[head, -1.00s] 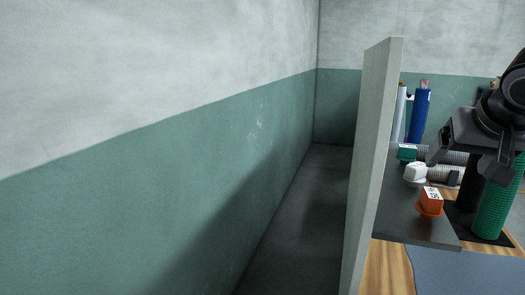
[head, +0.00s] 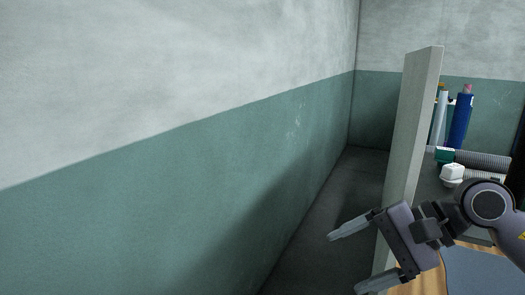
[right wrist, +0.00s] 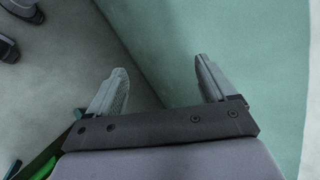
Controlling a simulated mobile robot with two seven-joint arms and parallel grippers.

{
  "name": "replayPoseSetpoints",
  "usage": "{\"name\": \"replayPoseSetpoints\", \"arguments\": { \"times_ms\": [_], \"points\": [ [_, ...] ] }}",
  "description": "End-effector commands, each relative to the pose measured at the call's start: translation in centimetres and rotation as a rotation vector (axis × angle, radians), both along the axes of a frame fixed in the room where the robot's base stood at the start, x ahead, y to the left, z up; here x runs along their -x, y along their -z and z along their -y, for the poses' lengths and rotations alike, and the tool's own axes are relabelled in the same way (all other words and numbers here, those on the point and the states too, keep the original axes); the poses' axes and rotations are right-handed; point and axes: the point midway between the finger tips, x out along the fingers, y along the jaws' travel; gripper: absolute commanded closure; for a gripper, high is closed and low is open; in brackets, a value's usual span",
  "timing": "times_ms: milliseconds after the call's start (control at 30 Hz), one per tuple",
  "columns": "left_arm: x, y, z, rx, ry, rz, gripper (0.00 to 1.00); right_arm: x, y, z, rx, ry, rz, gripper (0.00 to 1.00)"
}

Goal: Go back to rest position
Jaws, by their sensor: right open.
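My right gripper (head: 344,263) is in the lower right of the head view, with its fingers spread and pointing left. It is in front of the pale upright panel and the dark gap by the wall. In the right wrist view my right gripper (right wrist: 160,68) also shows two spread fingers with nothing between them. Wall and floor surfaces lie beyond them. My left gripper cannot be made out in either view.
A pale upright panel (head: 413,130) stands at the work table's left edge. Behind the arm are a white-topped item (head: 452,173), a teal-topped item (head: 445,155), a grey roll (head: 483,160) and a blue roll (head: 461,120). A green and grey wall (head: 230,150) fills the left.

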Motion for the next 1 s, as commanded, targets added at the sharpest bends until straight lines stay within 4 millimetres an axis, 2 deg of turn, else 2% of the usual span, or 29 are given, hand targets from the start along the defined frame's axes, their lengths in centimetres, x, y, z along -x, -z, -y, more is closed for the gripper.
{"name": "replayPoseSetpoints", "arguments": {
  "times_ms": [33,133,233,333,467,567,667,767,800,867,1000],
  "points": [
    [0.0,-0.2,0.0,0.0,0.0,0.0,0.22,0.9,0.5,-2.1,-0.137,0.017,-0.111,0.16],
    [0.0,-0.3,0.0,0.0,0.0,0.0,0.22,2.2,0.5,-5.1,-0.399,0.074,-0.341,0.16],
    [0.0,-0.5,0.0,0.001,-0.001,-0.001,0.22,2.9,0.0,-6.9,-0.654,0.148,-0.596,0.16],
    [0.1,-0.6,0.0,0.001,-0.001,-0.001,0.22,2.9,-0.3,-7.7,-0.901,0.237,-0.875,0.16],
    [0.1,-0.8,0.0,0.001,0.0,-0.002,0.22,2.1,0.2,-7.1,-1.212,0.369,-1.262,0.16],
    [0.2,-1.0,0.0,0.001,0.0,-0.003,0.22,1.1,1.9,-5.8,-1.446,0.483,-1.57,0.16],
    [0.2,-1.1,0.0,0.001,0.0,-0.004,0.22,0.3,4.9,-3.9,-1.681,0.605,-1.881,0.16],
    [0.2,-1.3,0.0,0.001,0.0,-0.004,0.22,0.2,9.1,-1.7,-1.922,0.732,-2.188,0.16],
    [0.2,-1.3,0.0,0.001,0.0,-0.004,0.22,0.5,11.1,-0.9,1.99,-0.772,2.272,0.16],
    [0.2,-1.4,0.0,0.001,0.0,-0.004,0.22,1.3,14.4,0.3,1.83,-0.727,2.088,0.16],
    [0.2,-1.7,0.0,0.001,0.0,-0.004,0.22,5.1,22.5,2.6,1.495,-0.607,1.653,0.16]
  ]
}}
